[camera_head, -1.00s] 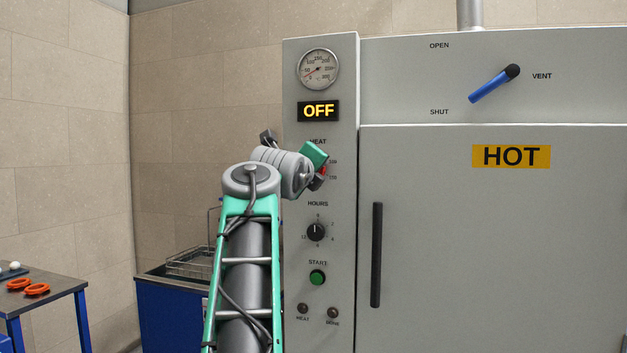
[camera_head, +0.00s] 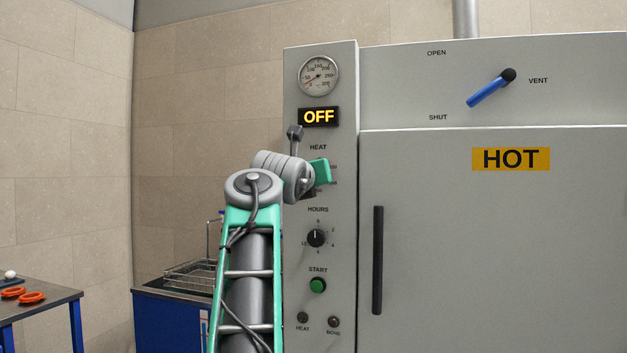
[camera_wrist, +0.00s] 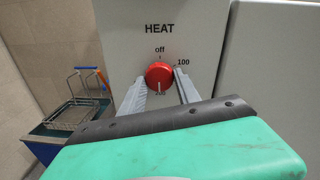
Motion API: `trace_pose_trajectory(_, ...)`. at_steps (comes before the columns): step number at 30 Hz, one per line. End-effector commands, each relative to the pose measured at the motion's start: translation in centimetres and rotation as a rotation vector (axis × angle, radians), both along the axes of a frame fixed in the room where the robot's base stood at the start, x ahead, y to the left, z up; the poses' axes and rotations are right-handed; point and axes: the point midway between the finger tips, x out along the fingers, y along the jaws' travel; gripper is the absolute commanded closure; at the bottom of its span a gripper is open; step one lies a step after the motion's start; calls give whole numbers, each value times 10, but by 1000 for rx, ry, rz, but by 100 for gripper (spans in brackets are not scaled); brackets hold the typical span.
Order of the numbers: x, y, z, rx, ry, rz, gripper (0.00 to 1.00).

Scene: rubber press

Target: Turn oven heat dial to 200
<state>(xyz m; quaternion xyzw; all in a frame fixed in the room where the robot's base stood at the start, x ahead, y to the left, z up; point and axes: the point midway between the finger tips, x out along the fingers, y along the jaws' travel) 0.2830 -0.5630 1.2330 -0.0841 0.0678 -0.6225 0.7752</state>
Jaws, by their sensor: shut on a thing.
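The red heat dial (camera_wrist: 159,72) is on the grey oven panel (camera_wrist: 194,25) under the word HEAT. Labels around it read off at the top and 100 at the right; a bottom label is partly covered. A pale mark on the dial's lower face points down toward that bottom label. My gripper (camera_wrist: 161,78) is shut on the dial, one finger at its left side and one at its right. In the head view my wrist and gripper (camera_head: 313,180) hide the dial. The lit display (camera_head: 318,117) reads OFF.
The round gauge (camera_head: 318,76) is above the display. The hours dial (camera_head: 316,238) and green start button (camera_head: 317,286) are below my gripper. The oven door handle (camera_head: 377,260) and blue vent lever (camera_head: 489,90) are to the right. A wire basket (camera_head: 200,272) stands at left.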

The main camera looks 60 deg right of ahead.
Motion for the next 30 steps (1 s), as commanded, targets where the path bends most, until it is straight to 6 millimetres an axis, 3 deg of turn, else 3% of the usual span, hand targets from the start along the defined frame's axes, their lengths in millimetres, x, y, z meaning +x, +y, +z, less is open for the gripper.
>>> trace_pose_trajectory(15,-1,0,2,-1,-23,-1,100)
trace_pose_trajectory(16,-1,0,2,-1,-23,-1,59)
trace_pose_trajectory(23,0,0,1,2,-21,1,40)
trace_pose_trajectory(30,0,1,0,3,-20,1,39)
